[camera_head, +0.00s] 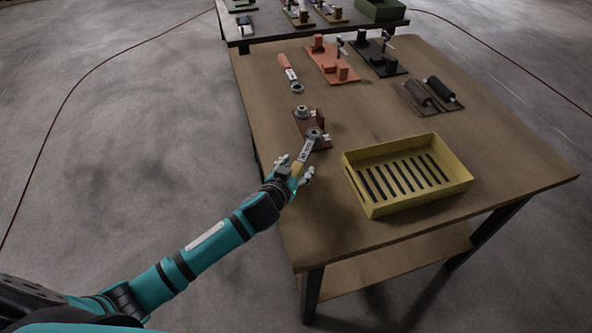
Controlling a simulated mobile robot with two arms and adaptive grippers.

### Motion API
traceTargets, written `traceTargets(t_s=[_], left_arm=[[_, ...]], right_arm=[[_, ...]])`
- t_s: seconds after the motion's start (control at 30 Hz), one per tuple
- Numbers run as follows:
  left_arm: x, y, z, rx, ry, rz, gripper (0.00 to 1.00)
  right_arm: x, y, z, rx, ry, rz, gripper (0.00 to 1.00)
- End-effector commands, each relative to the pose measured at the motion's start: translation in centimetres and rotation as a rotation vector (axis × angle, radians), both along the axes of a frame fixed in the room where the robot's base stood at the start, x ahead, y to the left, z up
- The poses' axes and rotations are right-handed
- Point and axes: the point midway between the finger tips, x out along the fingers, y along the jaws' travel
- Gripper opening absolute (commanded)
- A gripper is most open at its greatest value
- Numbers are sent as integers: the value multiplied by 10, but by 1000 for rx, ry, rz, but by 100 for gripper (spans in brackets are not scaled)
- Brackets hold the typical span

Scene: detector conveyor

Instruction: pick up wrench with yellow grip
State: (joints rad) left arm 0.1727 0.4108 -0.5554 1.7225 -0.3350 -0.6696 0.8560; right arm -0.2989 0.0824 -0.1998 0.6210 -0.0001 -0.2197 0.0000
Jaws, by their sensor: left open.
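The wrench with the yellow grip (306,150) lies near the left edge of the wooden table. Its grey ring head points away from me and overlaps the near end of a dark red-brown fixture. Its yellow grip points toward me and shows only partly between the fingers. My left gripper (298,172) is open, with its fingers on both sides of the grip. Whether they touch it cannot be told. My right gripper is not in view.
A yellow slotted tray (360,200) stands close to the right of my left gripper. The red-brown fixture (322,122) lies just beyond. An orange-grip wrench (285,63), an orange fixture (330,68) and dark rollers (440,88) lie farther back. The table's middle is clear.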

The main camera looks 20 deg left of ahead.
Motion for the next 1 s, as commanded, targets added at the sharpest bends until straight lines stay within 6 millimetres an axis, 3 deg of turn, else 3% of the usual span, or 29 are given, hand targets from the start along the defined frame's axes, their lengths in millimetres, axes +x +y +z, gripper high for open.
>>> traceTargets(t_s=[0.17, 0.6, 1.0], left_arm=[[0, 0, 0, 0, 0, 0, 56], [-1, 0, 0, 0, 1, 0, 0], [0, 0, 1, -1, -2, -1, 0]], right_arm=[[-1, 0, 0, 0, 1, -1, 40], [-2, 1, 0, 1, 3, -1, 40], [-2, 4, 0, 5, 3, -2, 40]])
